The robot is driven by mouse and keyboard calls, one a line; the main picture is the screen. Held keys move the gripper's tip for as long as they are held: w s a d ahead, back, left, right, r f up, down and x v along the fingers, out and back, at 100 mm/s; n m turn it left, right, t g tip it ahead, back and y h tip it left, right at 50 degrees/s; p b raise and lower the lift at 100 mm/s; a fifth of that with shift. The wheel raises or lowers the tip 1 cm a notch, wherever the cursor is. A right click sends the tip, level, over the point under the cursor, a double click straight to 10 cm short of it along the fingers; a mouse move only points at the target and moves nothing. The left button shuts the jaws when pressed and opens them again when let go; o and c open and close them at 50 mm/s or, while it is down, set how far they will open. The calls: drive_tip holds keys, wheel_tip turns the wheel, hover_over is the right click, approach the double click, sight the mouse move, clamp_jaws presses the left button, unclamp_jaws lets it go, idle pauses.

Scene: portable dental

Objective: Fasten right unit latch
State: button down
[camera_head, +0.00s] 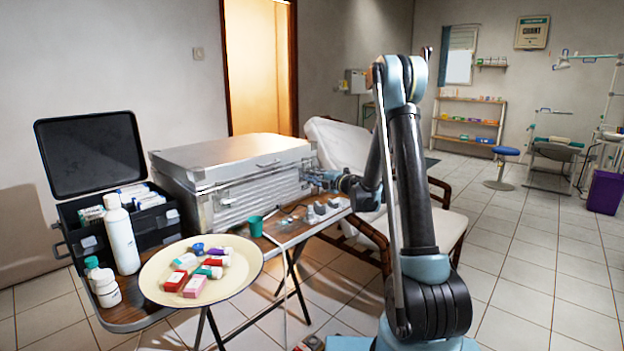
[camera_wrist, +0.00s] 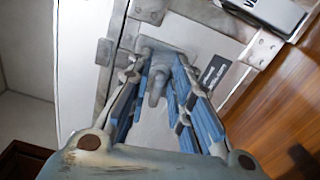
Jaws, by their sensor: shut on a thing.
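The unit is a silver metal case (camera_head: 255,180) with its lid down on a folding table. My gripper (camera_head: 318,178) is at the right end of the case. In the wrist view my gripper (camera_wrist: 160,78) has its blue-padded fingers on either side of a small grey metal latch (camera_wrist: 155,88) on the pale case wall. The fingers are shut on the latch. Its lever points down between the fingers. The exact contact is partly hidden, and I cannot tell whether the latch is fastened. In the head view the latch is hidden by my gripper.
The wooden tabletop (camera_wrist: 275,110) lies close to the right of my gripper. A green cup (camera_head: 255,226), a plate (camera_head: 160,296) of small boxes and an open black case (camera_head: 92,155) stand on the left. A reclining chair (camera_head: 340,145) stands behind my arm.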

drive_tip(key=shift+w+d+m, duration=0.1)
drive_tip(key=shift+w+m, duration=0.05)
drive_tip(key=shift+m, duration=0.55)
drive_tip(key=c, duration=1.7)
unclamp_jaws()
drive_tip(key=shift+f, duration=0.15)
drive_tip(key=v, duration=1.2)
